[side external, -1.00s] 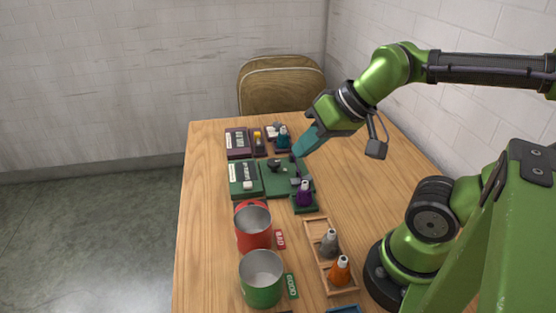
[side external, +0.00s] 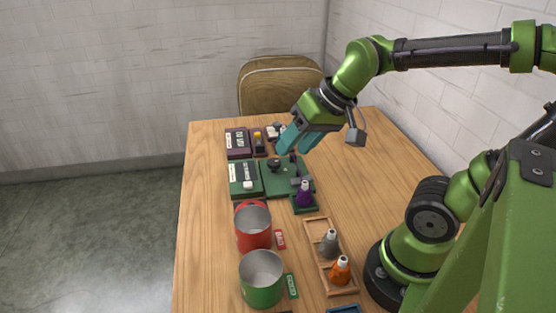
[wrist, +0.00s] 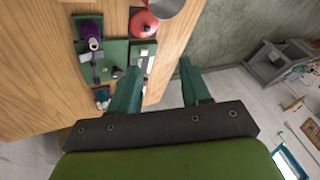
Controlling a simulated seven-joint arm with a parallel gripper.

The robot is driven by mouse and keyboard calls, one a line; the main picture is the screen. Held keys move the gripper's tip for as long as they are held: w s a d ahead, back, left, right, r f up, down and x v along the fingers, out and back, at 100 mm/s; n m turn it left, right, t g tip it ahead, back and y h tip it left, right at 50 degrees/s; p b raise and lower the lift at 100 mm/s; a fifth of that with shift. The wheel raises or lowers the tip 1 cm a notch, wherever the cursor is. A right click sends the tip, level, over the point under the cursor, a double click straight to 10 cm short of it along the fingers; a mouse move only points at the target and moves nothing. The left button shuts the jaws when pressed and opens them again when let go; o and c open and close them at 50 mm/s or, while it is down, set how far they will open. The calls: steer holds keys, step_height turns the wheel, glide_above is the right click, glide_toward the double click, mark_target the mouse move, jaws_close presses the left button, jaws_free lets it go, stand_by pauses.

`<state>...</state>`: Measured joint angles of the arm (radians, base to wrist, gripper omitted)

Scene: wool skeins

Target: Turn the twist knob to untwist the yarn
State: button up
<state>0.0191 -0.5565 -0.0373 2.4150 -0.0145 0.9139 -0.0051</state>
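A green station (side external: 272,185) stands on the table, with a dark round knob (side external: 274,163) on its plate. The knob also shows in the wrist view (wrist: 116,72). A purple yarn skein or cone (side external: 305,193) with a pale tip stands at the station's front right corner, and it shows at the upper left of the wrist view (wrist: 92,40). My gripper (side external: 292,150) is above the station's far side, to the right of the knob, apart from it. Its two teal fingers are spread and empty, as the wrist view also shows (wrist: 159,68).
A dark purple station (side external: 237,142) with a teal cone (side external: 283,138) stands behind. Red (side external: 253,238) and green (side external: 261,290) cans stand in front, beside a wooden rack (side external: 316,262) with grey and orange cones.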

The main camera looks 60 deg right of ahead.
steer(key=o, duration=0.3)
steer(key=w+d+g, duration=0.1)
steer(key=w+d, duration=0.3)
steer(key=w, duration=0.1)
steer(key=w+d+f+g, duration=0.1)
steer(key=w+d, duration=0.1)
steer(key=w, duration=0.1)
steer(key=shift+f+g+h, duration=0.1)
steer(key=shift+g+h, duration=0.2)
steer(key=shift+o, duration=0.2)
steer(key=n+g+h, duration=0.1)
steer(key=n+g, duration=0.2)
steer(key=n, duration=0.2)
glide_above(274, 161)
steer(key=shift+f, duration=1.05)
step_height(274, 161, down, 16)
steer(key=shift+f, duration=0.2)
steer(key=c, duration=1)
